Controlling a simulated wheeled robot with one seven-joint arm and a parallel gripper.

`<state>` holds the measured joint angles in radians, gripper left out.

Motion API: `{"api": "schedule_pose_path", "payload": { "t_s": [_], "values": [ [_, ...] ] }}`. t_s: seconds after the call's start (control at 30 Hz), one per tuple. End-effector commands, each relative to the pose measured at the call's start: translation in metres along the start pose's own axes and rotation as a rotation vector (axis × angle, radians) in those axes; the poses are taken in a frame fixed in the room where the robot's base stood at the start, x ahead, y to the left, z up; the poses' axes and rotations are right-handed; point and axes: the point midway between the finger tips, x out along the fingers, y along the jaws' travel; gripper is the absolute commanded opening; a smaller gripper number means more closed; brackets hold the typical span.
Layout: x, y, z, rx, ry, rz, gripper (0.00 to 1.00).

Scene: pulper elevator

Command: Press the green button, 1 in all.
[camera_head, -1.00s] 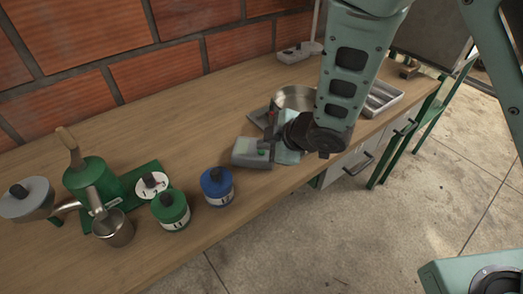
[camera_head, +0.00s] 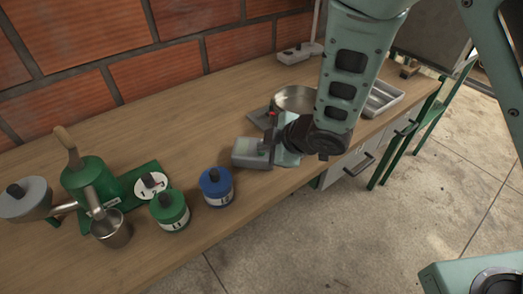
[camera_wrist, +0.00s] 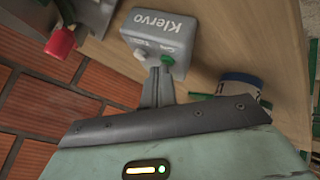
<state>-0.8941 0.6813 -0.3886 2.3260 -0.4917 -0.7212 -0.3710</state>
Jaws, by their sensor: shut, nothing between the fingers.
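A grey box (camera_head: 250,152) labelled "Klervo" sits on the wooden counter; it also shows in the wrist view (camera_wrist: 165,25). In the head view my gripper (camera_head: 273,147) is at the box's right end, and the button is mostly hidden there.
A blue-lidded canister (camera_head: 216,187), a green-lidded canister (camera_head: 170,210) and a green machine (camera_head: 90,180) stand to the left. A metal pan (camera_head: 296,98) and a red-tipped part (camera_head: 271,115) lie behind my gripper. A brick wall (camera_head: 160,78) backs the counter.

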Motion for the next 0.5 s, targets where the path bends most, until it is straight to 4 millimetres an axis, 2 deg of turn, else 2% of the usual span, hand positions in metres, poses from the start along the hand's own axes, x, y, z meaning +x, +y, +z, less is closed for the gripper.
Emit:
{"api": "schedule_pose_path", "payload": {
  "t_s": [0.5],
  "values": [
    [-0.012, 0.009, -0.008, 0.000, -0.001, 0.000, 0.00]
  ]
}}
